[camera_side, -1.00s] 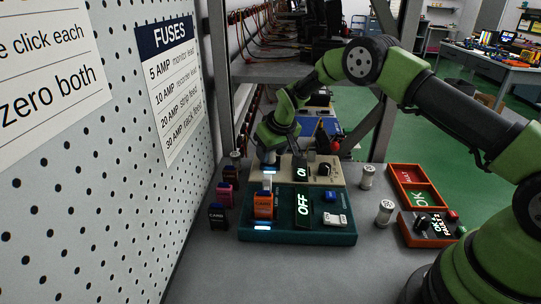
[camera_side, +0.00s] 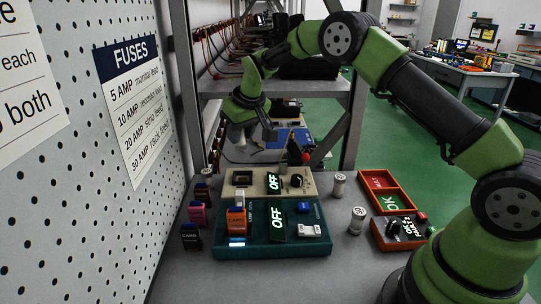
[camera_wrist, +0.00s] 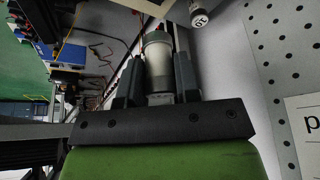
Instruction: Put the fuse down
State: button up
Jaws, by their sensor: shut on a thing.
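My gripper (camera_side: 240,142) is raised above and behind the beige unit (camera_side: 312,184), at the back left of the bench. In the wrist view, my gripper (camera_wrist: 158,50) is shut on a pale grey cylindrical fuse (camera_wrist: 158,62) with a greenish band, lying between the two dark fingers. The fuse is small and hard to make out in the side view. The beige unit has a dark, empty-looking socket (camera_side: 242,178) at its left and a switch (camera_side: 273,183) reading OFF.
The teal unit (camera_side: 290,249) in front holds an orange card (camera_side: 236,222). Loose cards (camera_side: 191,237) stand at left by the pegboard. Capped cylinders stand at right (camera_side: 339,185) (camera_side: 356,220), near a red and green tray (camera_side: 371,203) and a control box (camera_side: 401,244). Bare bench lies in front.

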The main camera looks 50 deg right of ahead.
jog(key=shift+r, duration=0.45)
jog(key=s+d+m+h, duration=0.1)
jog(key=d+m, duration=0.1)
jog(key=d, duration=0.1)
jog(key=s+d+f+m+g, duration=0.1)
jog(key=s+d+m, duration=0.1)
jog(key=d, duration=0.2)
jog(key=s+d+m+h, duration=0.1)
jog(key=s+d+m, duration=0.1)
jog(key=d+m, duration=0.1)
jog(key=shift+s+d+f+h, duration=0.2)
jog(key=shift+d+f+h, duration=0.15)
jog(key=shift+d, duration=0.15)
jog(key=s+d+f+m+g+h, duration=0.1)
jog(key=s+d+m+g+h, duration=0.15)
jog(key=s+d+m, duration=0.6)
jog(key=m+g+y, duration=0.2)
jog(key=m+g, duration=0.2)
jog(key=m, duration=0.5)
send_over(382, 183)
jog(key=a, duration=0.2)
jog(key=f, duration=0.4)
jog(key=w+f, duration=0.1)
jog(key=f, duration=0.1)
jog(key=shift+d+f, duration=0.1)
jog(key=shift+d, duration=0.15)
jog(key=shift+f, duration=2.25)
jog(key=shift+f, duration=0.15)
jog(key=o, duration=1)
